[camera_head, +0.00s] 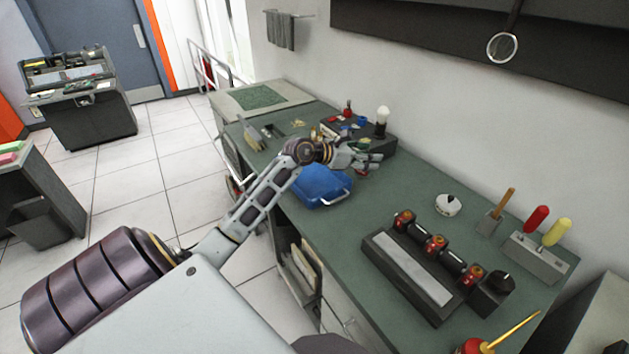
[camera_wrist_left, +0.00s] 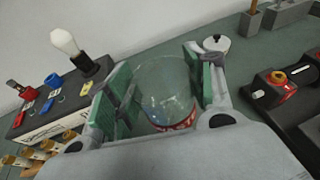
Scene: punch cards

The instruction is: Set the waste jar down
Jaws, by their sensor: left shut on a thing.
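The waste jar (camera_wrist_left: 165,88) is a clear, round jar with some red near its base. In the left wrist view it stands between the two green-padded fingers of my left gripper (camera_wrist_left: 160,95), which is shut on it. In the head view my left gripper (camera_head: 364,160) is low over the green workbench (camera_head: 395,190), in front of the dark box with the bulb. The jar is mostly hidden there by the fingers. I cannot tell whether its base touches the bench. My right gripper is not in view.
A blue case (camera_head: 322,186) lies under my left forearm near the bench's front edge. A dark box with a white bulb (camera_head: 382,115) stands behind the gripper. A white round object (camera_head: 448,205) and a dark roller device (camera_head: 408,272) are to the right. Green bench top between is clear.

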